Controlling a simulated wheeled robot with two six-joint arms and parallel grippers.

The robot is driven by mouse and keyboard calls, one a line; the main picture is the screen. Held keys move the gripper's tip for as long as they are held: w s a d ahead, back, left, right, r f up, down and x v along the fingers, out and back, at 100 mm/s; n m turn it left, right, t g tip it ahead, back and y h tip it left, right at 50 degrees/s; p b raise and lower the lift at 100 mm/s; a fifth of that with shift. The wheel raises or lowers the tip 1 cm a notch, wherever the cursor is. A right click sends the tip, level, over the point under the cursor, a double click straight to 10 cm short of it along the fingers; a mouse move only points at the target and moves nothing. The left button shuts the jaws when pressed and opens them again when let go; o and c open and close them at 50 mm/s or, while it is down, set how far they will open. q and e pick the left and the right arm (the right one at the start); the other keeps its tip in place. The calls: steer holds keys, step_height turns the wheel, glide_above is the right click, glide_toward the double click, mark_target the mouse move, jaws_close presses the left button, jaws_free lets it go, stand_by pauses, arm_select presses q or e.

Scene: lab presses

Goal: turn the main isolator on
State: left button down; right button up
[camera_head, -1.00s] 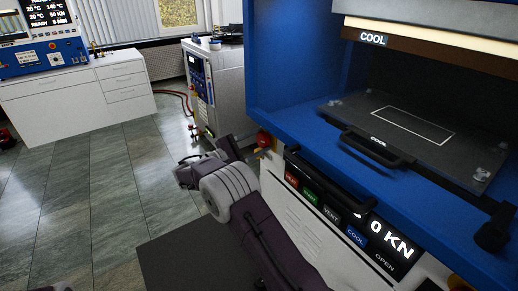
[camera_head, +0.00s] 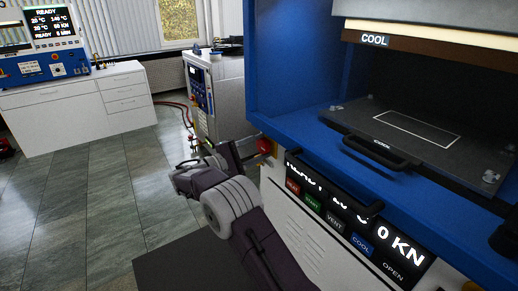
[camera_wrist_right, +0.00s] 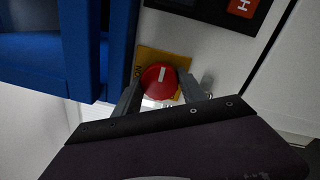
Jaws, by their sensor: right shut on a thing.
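The main isolator is a red round knob (camera_head: 264,146) on the front of the blue and white press, left of its button panel. In the right wrist view the knob (camera_wrist_right: 160,77) has a white mark standing nearly upright. It sits on a yellow plate (camera_wrist_right: 146,53) with the letters ON partly showing at the left. My right gripper (camera_wrist_right: 160,88) has one finger on each side of the knob and is shut on it. In the head view the right gripper (camera_head: 257,152) reaches the knob from the left. My left gripper is not in view.
The blue press frame (camera_head: 300,127) overhangs close above the knob. A button panel (camera_head: 345,225) reading 0 KN is to its right. A black platen with a handle (camera_head: 382,153) lies inside the press. A grey cabinet (camera_head: 222,95) stands behind. Tiled floor at left is clear.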

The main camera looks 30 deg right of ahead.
steer(key=o, duration=1.4)
steer(key=shift+c, duration=0.2)
steer(key=a, duration=0.9)
steer(key=shift+s+f+p, duration=0.3)
steer(key=shift+s+f, duration=0.05)
